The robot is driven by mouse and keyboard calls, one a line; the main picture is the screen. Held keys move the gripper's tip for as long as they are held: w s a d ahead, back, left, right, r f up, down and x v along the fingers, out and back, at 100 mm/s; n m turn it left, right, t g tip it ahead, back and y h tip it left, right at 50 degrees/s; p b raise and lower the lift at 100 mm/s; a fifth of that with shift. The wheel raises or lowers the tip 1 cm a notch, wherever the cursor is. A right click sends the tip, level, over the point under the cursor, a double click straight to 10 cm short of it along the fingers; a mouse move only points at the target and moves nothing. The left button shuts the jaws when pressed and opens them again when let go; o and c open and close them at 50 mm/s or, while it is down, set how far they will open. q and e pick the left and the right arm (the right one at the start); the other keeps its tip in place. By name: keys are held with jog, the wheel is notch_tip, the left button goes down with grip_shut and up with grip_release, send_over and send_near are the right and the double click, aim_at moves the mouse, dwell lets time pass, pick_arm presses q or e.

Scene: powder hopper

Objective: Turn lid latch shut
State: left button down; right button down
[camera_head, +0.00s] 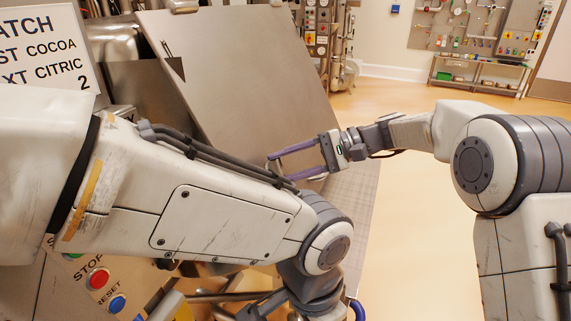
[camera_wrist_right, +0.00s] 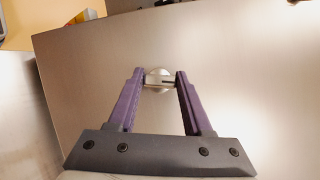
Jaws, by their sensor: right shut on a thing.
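The lid latch (camera_wrist_right: 158,78) shows in the right wrist view as a small round metal disc with a narrow bar across it, on a smooth metal panel (camera_wrist_right: 235,65). My right gripper (camera_wrist_right: 159,79) is shut on the latch bar, its purple fingertips on either side of it. In the head view my right gripper (camera_head: 276,168) reaches in from the right to the lower part of the big sloping metal panel (camera_head: 240,75). The latch is hard to make out there. My left arm crosses the foreground, and its gripper is out of frame.
A sign (camera_head: 45,50) about cocoa and citric is at upper left. A red stop button (camera_head: 98,279) and a blue reset button (camera_head: 118,304) are at lower left, below my left arm. A tool board and shelf stand far right. Open floor (camera_head: 405,230) lies right of the panel.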

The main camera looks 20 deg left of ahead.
jog(key=shift+n+h, duration=0.7)
jog(key=shift+n, duration=0.6)
jog(key=shift+c, duration=1.6)
grip_release()
jog(key=shift+p, duration=0.3)
jog(key=p+v, duration=0.1)
jog(key=v, duration=0.9)
jog(key=shift+d+r+p, duration=0.15)
jog(key=shift+r+p, duration=0.05)
jog(key=shift+p, duration=0.1)
jog(key=shift+w, duration=0.1)
